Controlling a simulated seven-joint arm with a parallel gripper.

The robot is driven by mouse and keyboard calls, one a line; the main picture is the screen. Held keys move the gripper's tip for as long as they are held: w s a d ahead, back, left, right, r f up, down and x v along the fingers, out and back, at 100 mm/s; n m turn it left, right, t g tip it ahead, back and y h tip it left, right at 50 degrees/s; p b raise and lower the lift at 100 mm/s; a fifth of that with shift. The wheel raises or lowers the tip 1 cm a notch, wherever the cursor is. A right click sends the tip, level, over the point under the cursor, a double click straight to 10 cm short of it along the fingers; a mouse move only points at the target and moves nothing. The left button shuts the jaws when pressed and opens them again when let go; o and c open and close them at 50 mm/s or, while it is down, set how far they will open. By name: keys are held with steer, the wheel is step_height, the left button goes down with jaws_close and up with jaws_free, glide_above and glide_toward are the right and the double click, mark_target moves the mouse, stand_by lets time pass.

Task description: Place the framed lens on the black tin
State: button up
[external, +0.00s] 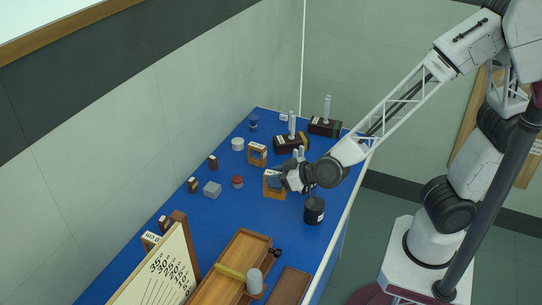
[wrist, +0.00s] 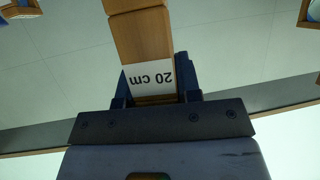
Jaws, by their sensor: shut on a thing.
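The framed lens (external: 272,187) has a wooden frame and a white label. In the wrist view its wooden frame (wrist: 143,40) fills the jaws, with "20 cm" upside down. My gripper (external: 283,181) is shut on this frame; its dark fingers (wrist: 155,82) lie on both sides. The lens glass is hard to make out. The black tin (external: 314,211) stands upright on the blue bench, to the right of and nearer than the held frame. I cannot tell whether the frame touches the bench.
Another framed lens (external: 257,152) stands behind on the blue bench (external: 215,235). Dark blocks with upright posts (external: 325,126) are at the back right. A red-topped tin (external: 237,182) and a grey block (external: 212,189) sit to the left. Wooden trays (external: 241,245) lie in front.

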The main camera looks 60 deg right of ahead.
steer(key=s+d+n+y, duration=0.1)
steer(key=s+d, duration=0.5)
steer(key=s, duration=0.7)
steer(key=s+d+n+y, duration=0.2)
steer(key=s+d, duration=0.4)
steer(key=s, duration=0.7)
steer(key=shift+d+r+g, duration=0.2)
steer(key=shift+r+g, duration=0.2)
stand_by(0.3)
steer(key=shift+w, duration=0.1)
stand_by(0.5)
steer(key=w+a, duration=0.3)
steer(key=w, duration=0.4)
steer(key=w+a+f, duration=0.1)
steer(key=w+a, duration=0.2)
steer(key=w, duration=0.4)
steer(key=shift+w+f, duration=0.25)
steer(key=shift+w, duration=0.05)
stand_by(0.5)
steer(key=shift+f, duration=0.1)
steer(key=shift+f, duration=1.65)
